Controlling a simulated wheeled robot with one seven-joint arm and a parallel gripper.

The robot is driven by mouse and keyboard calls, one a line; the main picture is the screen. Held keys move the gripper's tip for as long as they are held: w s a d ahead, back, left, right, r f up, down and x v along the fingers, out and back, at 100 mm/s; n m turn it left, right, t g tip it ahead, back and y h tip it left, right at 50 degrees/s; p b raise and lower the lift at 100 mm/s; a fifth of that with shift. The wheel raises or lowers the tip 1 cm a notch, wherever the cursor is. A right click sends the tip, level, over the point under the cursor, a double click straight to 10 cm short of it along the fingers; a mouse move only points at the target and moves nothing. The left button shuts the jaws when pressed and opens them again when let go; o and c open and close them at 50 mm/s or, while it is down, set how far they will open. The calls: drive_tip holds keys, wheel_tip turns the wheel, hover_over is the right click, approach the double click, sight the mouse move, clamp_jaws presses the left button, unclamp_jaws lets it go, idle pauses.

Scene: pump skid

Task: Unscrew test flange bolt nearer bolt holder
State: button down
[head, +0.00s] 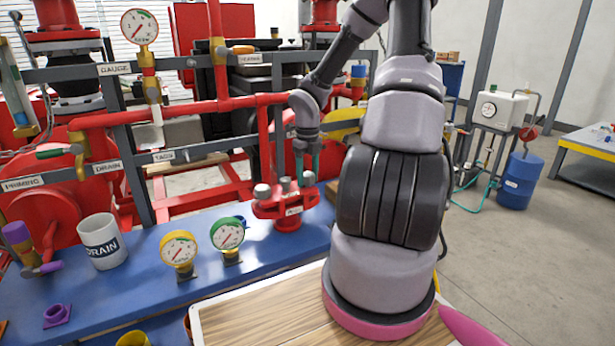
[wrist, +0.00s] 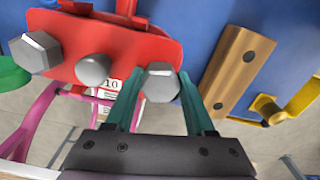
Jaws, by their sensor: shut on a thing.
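The red test flange (head: 287,222) stands on the blue bench, with grey bolt heads on top. In the wrist view, the flange (wrist: 120,40) shows a large hex bolt (wrist: 36,52) at the left, a smaller rounded grey head (wrist: 93,69) in the middle, and another hex bolt (wrist: 162,83) at the right. My gripper (wrist: 161,92) is shut on this right hex bolt, with one teal finger on each side of its head. In the head view, my gripper (head: 308,166) points down at the flange's right end. I cannot tell whether the bolt is still seated.
A tan block (wrist: 239,70) with two dark round spots lies right of the flange; I cannot tell if it is the bolt holder. A yellow bracket (wrist: 285,105) is beyond it. Red pipes (head: 180,115) run behind.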

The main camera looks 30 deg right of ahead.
drive_tip(key=shift+c, duration=0.9)
unclamp_jaws()
wheel_tip(320, 180, up, 9)
drive_tip(key=shift+a+r, duration=0.1)
drive_tip(key=shift+r, duration=0.8)
